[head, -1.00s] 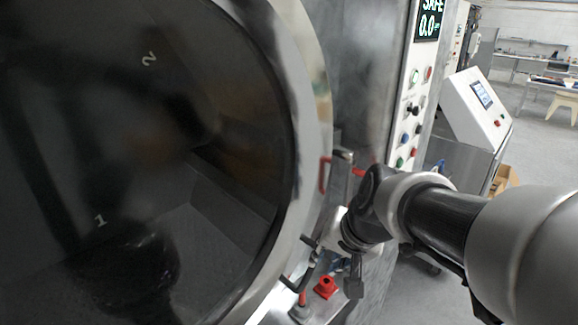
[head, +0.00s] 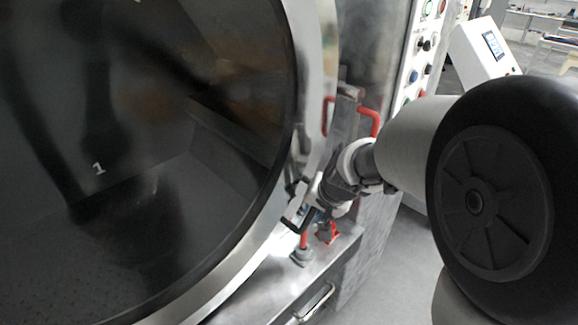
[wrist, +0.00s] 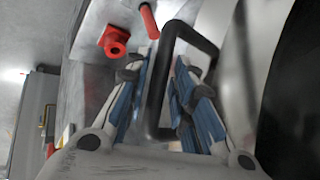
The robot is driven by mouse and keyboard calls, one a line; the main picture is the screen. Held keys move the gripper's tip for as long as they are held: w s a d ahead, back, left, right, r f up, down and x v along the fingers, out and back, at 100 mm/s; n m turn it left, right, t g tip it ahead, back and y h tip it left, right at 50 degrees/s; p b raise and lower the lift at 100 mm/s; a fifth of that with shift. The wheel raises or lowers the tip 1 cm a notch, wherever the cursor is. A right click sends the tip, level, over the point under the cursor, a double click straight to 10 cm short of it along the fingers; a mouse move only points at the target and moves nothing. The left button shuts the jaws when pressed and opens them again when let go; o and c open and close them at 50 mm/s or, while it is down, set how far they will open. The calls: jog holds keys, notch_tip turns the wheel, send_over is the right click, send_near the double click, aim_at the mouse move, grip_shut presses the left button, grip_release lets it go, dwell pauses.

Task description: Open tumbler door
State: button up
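The tumbler door (head: 100,230) is a large round dark window in a shiny metal rim, filling the left of the head view. It looks shut. A black bar-shaped door handle (head: 291,222) sits at the rim's lower right. My gripper (head: 306,208) is at this handle, partly hidden by my wrist. In the wrist view, the handle (wrist: 205,45) is a black loop, and one of its bars runs between the blue-padded fingers of my gripper (wrist: 162,65). The fingers are apart, with gaps visible on both sides of the bar.
Red-handled clamps (head: 367,117) stand right of the rim. A red part (head: 328,234) and a red post (head: 303,241) are on the ledge below my gripper. A control panel with buttons (head: 421,60) is behind my arm. Open floor lies to the right.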

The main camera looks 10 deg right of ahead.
jog(key=shift+w+a+f, duration=0.1)
jog(key=shift+w+f, duration=0.2)
jog(key=shift+f, duration=0.3)
jog(key=shift+c, duration=0.4)
grip_shut()
